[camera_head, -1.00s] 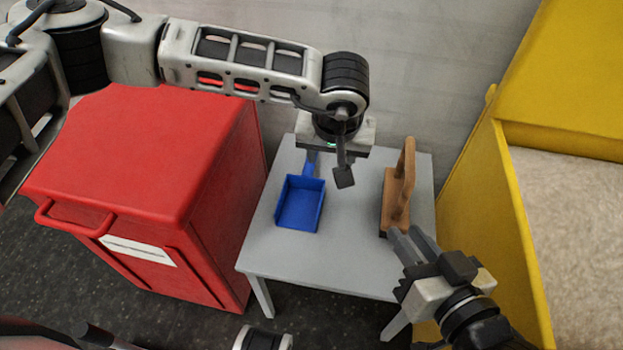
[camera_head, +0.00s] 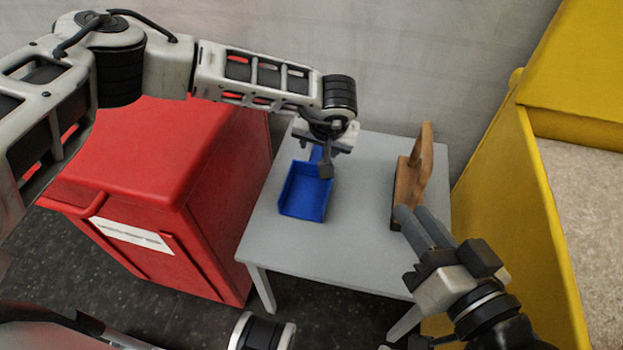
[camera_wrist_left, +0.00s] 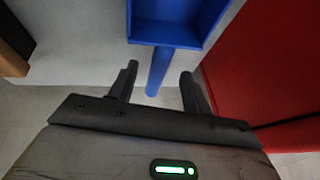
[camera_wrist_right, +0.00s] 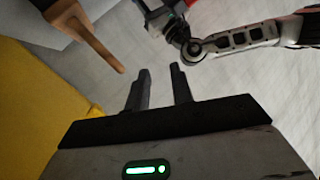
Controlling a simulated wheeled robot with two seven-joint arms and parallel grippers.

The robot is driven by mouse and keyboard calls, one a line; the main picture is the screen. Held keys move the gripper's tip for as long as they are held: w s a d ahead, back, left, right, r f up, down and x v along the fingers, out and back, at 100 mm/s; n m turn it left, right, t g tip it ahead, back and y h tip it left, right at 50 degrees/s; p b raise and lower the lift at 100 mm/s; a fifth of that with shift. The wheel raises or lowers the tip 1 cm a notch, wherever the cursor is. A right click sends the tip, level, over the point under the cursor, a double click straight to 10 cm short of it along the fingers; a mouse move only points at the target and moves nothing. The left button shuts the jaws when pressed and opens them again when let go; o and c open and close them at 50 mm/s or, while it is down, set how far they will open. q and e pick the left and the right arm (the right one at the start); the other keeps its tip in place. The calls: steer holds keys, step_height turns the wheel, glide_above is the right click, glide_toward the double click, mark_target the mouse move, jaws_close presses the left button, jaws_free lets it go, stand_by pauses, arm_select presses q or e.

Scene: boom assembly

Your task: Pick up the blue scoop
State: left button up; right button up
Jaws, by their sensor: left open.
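The blue scoop (camera_head: 306,192) lies on the grey table, its tray toward the front and its handle (camera_head: 316,153) toward the wall. My left gripper (camera_head: 322,165) is open above the handle, pointing down. In the left wrist view the handle (camera_wrist_left: 160,72) runs between the two separated fingers (camera_wrist_left: 158,82), with a gap on each side. The fingers do not appear to touch it. My right gripper (camera_head: 418,222) is by the table's right side, near the brown wooden tool. In the right wrist view its fingers (camera_wrist_right: 160,82) stand apart with nothing between them.
The brown wooden tool (camera_head: 411,182) stands on the right of the grey table (camera_head: 350,240). A red cabinet (camera_head: 150,170) is left of the table, and a yellow bin (camera_head: 500,190) is on its right. The wall is behind. The table's middle is clear.

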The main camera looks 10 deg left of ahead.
mark_target(318, 149)
arm_select(q)
steer(key=b+x, duration=0.1)
steer(key=x, duration=0.2)
steer(key=shift+w+f, duration=0.25)
steer(key=shift+w, duration=0.05)
arm_select(e)
steer(key=shift+w+a+r+t+y, duration=0.1)
steer(key=shift+w+r+t+y, duration=0.15)
steer(key=shift+r+t, duration=0.3)
arm_select(q)
jaws_close()
steer(key=shift+r, duration=0.15)
arm_select(e)
steer(key=shift+r, duration=0.1)
